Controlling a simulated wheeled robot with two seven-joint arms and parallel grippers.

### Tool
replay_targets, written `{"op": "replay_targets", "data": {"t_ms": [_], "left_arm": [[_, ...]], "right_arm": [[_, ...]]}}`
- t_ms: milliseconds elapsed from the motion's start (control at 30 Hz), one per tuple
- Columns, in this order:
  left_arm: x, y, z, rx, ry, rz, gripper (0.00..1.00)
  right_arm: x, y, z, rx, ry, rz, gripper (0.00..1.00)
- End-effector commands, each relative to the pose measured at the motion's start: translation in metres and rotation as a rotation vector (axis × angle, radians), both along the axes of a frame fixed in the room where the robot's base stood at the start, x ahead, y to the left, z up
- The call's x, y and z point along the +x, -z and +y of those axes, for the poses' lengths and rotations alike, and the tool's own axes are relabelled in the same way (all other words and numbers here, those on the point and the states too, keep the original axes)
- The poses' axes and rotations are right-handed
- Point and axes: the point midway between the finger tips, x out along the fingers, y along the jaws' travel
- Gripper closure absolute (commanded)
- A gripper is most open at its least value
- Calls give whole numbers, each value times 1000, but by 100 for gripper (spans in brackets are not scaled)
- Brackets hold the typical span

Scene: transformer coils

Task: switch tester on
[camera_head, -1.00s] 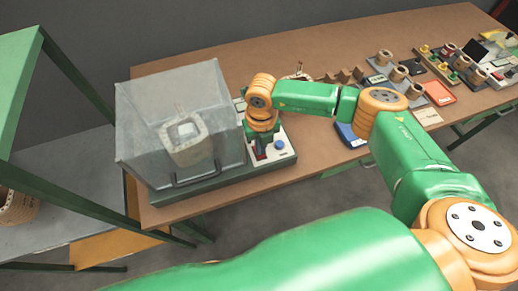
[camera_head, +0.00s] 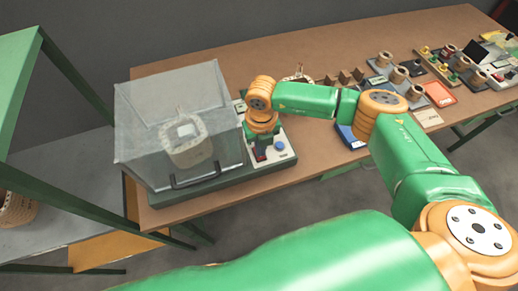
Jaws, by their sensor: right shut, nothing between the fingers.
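The tester stands on the brown table at the left, with a clear box cover (camera_head: 135,125) on a dark green base (camera_head: 195,190). A coil (camera_head: 187,142) shows inside the box through its walls. The control panel (camera_head: 285,158) is right of the box and carries a blue round knob or button (camera_head: 279,146) and a red switch (camera_head: 261,154). My right gripper (camera_head: 259,148) points down over the panel, shut and empty, at or very near the red switch. Whether it touches the switch cannot be told. My left gripper is not in view.
A blue tray (camera_head: 350,137) lies right of the tester. Several coils (camera_head: 399,74), an orange tray (camera_head: 440,94) and other parts fill the table's right side. A green-framed shelf (camera_head: 60,150) stands at the left. The table behind my arm (camera_head: 300,50) is mostly clear.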

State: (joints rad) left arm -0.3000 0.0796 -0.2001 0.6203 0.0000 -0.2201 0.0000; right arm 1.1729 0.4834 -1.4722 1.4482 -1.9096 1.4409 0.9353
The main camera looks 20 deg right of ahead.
Motion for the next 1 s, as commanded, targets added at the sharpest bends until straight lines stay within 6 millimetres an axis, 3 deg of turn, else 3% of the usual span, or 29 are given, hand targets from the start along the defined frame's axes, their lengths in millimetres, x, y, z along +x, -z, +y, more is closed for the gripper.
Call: {"op": "replay_targets", "data": {"t_ms": [100, 500, 1000], "left_arm": [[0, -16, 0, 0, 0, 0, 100], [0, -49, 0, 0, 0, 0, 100], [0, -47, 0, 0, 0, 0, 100]], "right_arm": [[0, -19, 0, 0, 0, 0, 100], [0, -63, 0, 0, 1, -1, 100], [0, -62, 0, 0, 0, 0, 100]]}}
